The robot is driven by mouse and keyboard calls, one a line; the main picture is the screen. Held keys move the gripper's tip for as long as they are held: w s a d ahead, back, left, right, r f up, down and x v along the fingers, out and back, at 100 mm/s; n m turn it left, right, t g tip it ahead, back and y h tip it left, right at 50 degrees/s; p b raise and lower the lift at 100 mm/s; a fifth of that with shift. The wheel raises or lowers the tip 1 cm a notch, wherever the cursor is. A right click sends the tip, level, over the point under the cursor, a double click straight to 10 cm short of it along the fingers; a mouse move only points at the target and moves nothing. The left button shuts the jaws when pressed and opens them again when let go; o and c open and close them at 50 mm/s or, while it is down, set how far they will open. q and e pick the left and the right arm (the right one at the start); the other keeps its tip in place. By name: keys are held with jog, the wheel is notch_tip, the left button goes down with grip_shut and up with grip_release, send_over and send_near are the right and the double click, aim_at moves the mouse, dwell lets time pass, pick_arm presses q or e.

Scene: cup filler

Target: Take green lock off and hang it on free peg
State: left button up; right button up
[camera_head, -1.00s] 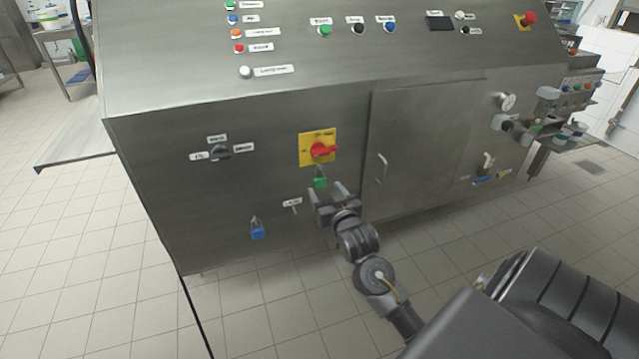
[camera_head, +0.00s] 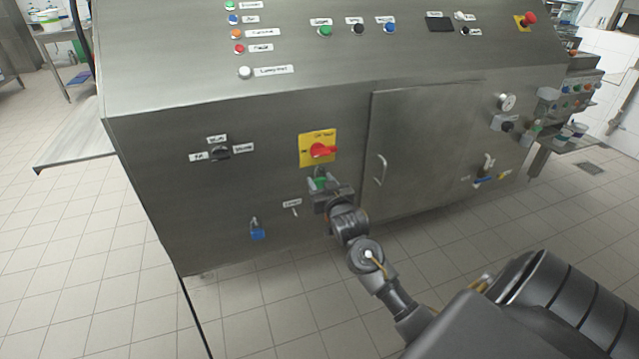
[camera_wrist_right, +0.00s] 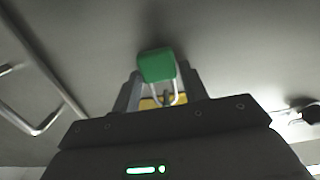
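The green lock (camera_head: 320,184) hangs by its shackle below the red switch handle (camera_head: 321,150) on its yellow plate. My right gripper (camera_head: 321,182) is at the lock, with one finger on each side of it. In the right wrist view, the green lock (camera_wrist_right: 157,66) sits between the fingertips with its shackle towards the yellow plate (camera_wrist_right: 158,102). The fingers look slightly apart from the lock; contact is not clear. A bare peg (camera_head: 295,212) stands out below a small label, left of the gripper. My left gripper is not in view.
A blue lock (camera_head: 257,230) hangs on the panel at lower left. A door handle (camera_head: 381,169) sticks out right of the gripper. A black selector knob (camera_head: 220,153) is further left. The panel around the bare peg is clear.

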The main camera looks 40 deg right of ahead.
jog(key=c, duration=0.7)
jog(key=shift+o, duration=0.2)
jog(key=shift+r, duration=0.1)
jog(key=shift+r, duration=0.6)
jog(key=shift+s+a, duration=0.15)
jog(key=shift+s, duration=0.2)
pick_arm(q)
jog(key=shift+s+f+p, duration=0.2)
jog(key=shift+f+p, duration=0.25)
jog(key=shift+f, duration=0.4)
pick_arm(e)
jog(key=f+v, duration=0.1)
jog(key=v, duration=1.6)
